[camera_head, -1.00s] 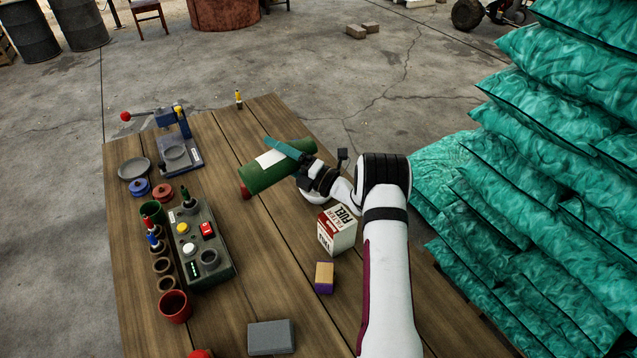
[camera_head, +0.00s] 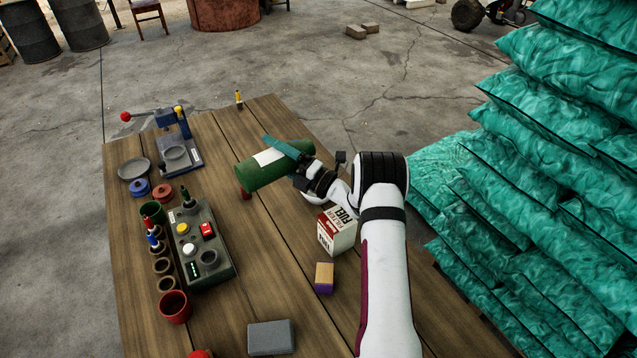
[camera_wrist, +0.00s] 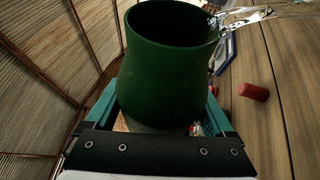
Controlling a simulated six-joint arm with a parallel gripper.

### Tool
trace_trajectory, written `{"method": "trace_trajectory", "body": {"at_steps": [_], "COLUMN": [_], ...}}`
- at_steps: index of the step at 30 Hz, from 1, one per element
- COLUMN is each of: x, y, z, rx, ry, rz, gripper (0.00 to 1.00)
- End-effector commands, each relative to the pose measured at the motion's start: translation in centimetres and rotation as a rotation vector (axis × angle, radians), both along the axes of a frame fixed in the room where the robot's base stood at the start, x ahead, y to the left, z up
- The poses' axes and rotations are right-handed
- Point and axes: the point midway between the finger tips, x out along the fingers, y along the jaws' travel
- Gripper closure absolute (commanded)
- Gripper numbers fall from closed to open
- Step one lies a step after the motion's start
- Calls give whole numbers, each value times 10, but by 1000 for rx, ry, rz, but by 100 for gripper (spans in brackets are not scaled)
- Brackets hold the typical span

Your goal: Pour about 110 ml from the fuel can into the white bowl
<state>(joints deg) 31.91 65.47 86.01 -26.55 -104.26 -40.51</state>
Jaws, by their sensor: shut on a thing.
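My gripper (camera_head: 295,160) is shut on a large green can (camera_head: 265,170) with a white label and holds it lying nearly level over the table. In the wrist view, the green can (camera_wrist: 165,65) fills the middle, its wide round mouth at the top. A clear, shiny strand (camera_wrist: 245,18) stretches right from its rim; it looks like liquid, but I cannot be sure. A red-and-white carton marked FUEL (camera_head: 337,235) stands upright below my wrist. I cannot make out a white bowl; a pale curved surface under my wrist is mostly hidden. A grey shallow dish (camera_head: 134,169) lies at the back left.
A red cylinder (camera_head: 246,194) lies beneath the can's left end. A small block (camera_head: 324,277) and a grey block (camera_head: 271,337) lie nearer. Teal sacks (camera_head: 540,220) pile up at right.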

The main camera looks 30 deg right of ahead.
Motion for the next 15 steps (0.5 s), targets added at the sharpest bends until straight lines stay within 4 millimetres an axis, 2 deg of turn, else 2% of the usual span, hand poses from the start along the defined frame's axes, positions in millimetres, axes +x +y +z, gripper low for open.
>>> {"method": "trace_trajectory", "body": {"at_steps": [15], "x": [-1], "y": [9], "z": [2], "rx": [20], "ry": [1], "rz": [-2], "gripper": [90]}}
